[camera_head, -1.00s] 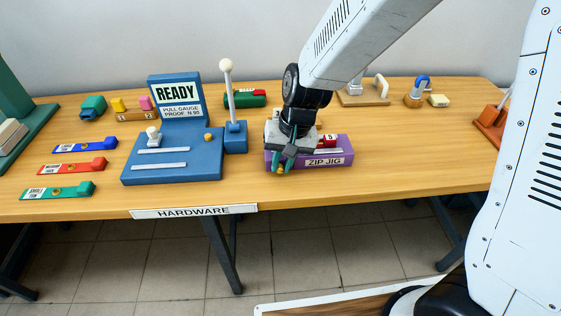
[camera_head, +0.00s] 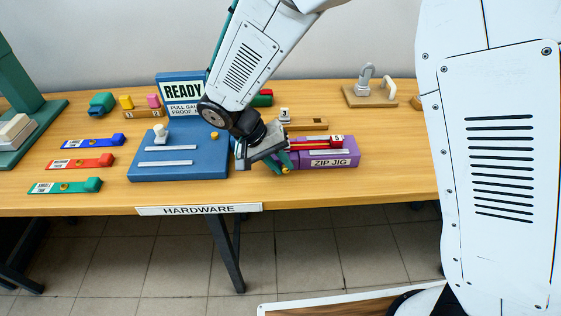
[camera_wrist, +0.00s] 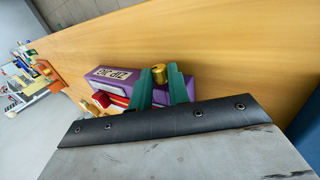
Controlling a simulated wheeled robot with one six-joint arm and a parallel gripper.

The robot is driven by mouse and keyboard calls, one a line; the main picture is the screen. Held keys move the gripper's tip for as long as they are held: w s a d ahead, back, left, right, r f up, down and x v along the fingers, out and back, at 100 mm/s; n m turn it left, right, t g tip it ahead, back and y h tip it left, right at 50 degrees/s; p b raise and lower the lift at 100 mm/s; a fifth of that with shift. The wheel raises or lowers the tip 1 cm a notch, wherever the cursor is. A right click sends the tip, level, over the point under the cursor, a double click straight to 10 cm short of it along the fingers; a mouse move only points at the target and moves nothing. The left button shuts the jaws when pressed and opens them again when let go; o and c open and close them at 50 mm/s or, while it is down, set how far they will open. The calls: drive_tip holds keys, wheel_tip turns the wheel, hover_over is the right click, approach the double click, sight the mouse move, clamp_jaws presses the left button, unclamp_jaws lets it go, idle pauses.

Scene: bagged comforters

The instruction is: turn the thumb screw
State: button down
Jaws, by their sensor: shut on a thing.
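The purple ZIP JIG block (camera_head: 345,157) lies near the table's front edge, with a red piece (camera_head: 330,142) on its top. My gripper (camera_head: 284,162) is at the jig's left end, its green fingers tilted down. In the wrist view, my gripper (camera_wrist: 160,84) is shut on the brass thumb screw (camera_wrist: 159,71), whose round head shows between the fingertips. The jig also shows there (camera_wrist: 118,80), beside the fingers. The screw shows as a small brass spot in the head view (camera_head: 285,170). Its shank is hidden.
A blue gauge stand (camera_head: 180,166) with a READY sign (camera_head: 183,92) is left of my gripper. Blue, red (camera_head: 80,162) and green strips lie farther left. A wooden block (camera_head: 305,124) stands behind the jig. The table is clear to the jig's right.

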drive_tip(key=shift+a+f+h, duration=0.1)
drive_tip(key=shift+a+h, duration=0.05)
drive_tip(key=shift+h, duration=0.35)
idle(0.3)
drive_tip(key=c, duration=1.3)
unclamp_jaws()
drive_tip(key=v, duration=0.7)
drive_tip(key=shift+a+r, duration=0.25)
drive_tip(key=shift+a, duration=0.1)
